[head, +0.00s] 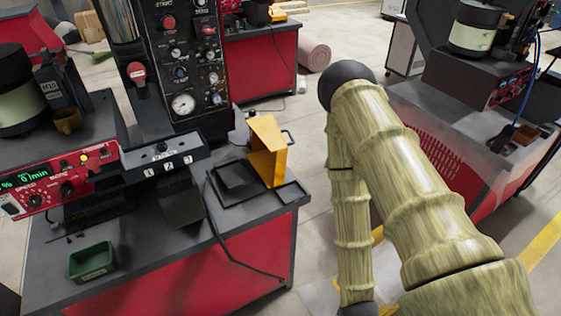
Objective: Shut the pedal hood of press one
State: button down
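The yellow hood (268,152) is on the near bench, at the right of press one. It stands raised on edge, with its hollow side facing left and a dark handle (289,137) on its right side. It looks open. A flat black frame (235,182) lies beside it on the left; I cannot make out a pedal there. Press one's black control panel (186,60), with knobs and a gauge, rises behind. My sleeved arm is bent at the right of the picture. Its lower end leaves the bottom edge, so my gripper is out of view.
The grey bench top (150,262) has a green bin (92,262) at front left and a black cable (230,250) across its front. A red feeder controller (62,180) stands at left. Another red bench (420,135) is at right. Floor lies between the benches.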

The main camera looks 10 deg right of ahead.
aim_at(268, 155)
jog(key=u, duration=0.05)
jog(key=k, duration=0.2)
jog(key=u, duration=3.05)
jog(key=k, duration=1.6)
jog(key=z, duration=2.5)
